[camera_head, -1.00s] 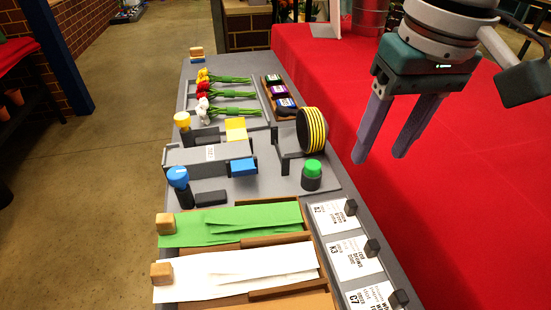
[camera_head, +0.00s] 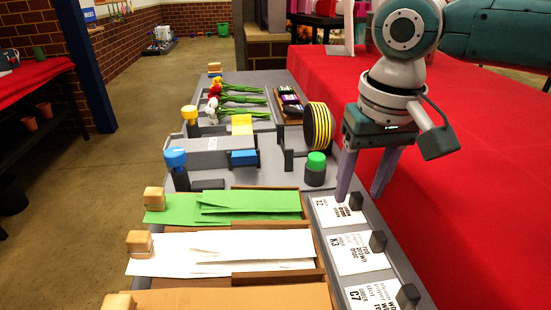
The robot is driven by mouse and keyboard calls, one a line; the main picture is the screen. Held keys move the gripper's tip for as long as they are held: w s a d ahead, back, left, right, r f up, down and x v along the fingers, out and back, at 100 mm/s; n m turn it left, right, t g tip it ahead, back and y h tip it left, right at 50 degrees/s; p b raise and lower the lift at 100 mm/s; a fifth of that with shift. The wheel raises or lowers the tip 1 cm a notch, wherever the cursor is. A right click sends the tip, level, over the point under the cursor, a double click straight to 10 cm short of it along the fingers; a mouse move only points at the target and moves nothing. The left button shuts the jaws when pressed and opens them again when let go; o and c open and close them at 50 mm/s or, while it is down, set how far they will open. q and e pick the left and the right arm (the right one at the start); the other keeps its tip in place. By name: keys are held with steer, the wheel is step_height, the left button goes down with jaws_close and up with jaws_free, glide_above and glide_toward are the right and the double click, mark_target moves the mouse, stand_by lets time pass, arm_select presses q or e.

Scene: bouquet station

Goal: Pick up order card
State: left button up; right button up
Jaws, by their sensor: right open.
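Several white order cards lie in a column along the right side of the grey station. The far card (camera_head: 333,213) is nearest my right gripper; the K3 card (camera_head: 357,254) lies in the middle and the C7 card (camera_head: 374,295) is closest to me. A dark block (camera_head: 378,241) sits at the right edge of the K3 card. My right gripper (camera_head: 360,196) is open and empty, fingers pointing down over the far card's upper right. One finger overlaps that card in the picture; I cannot tell whether it touches. My left gripper is out of view.
Left of the cards are green paper (camera_head: 225,207) and white paper (camera_head: 190,256) in wooden trays. A green-capped jar (camera_head: 315,169) and a yellow-black roll (camera_head: 318,126) stand beyond the cards. A red-covered table (camera_head: 470,190) borders the right side.

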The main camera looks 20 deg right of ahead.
steer(key=shift+f, duration=0.55)
jaws_close()
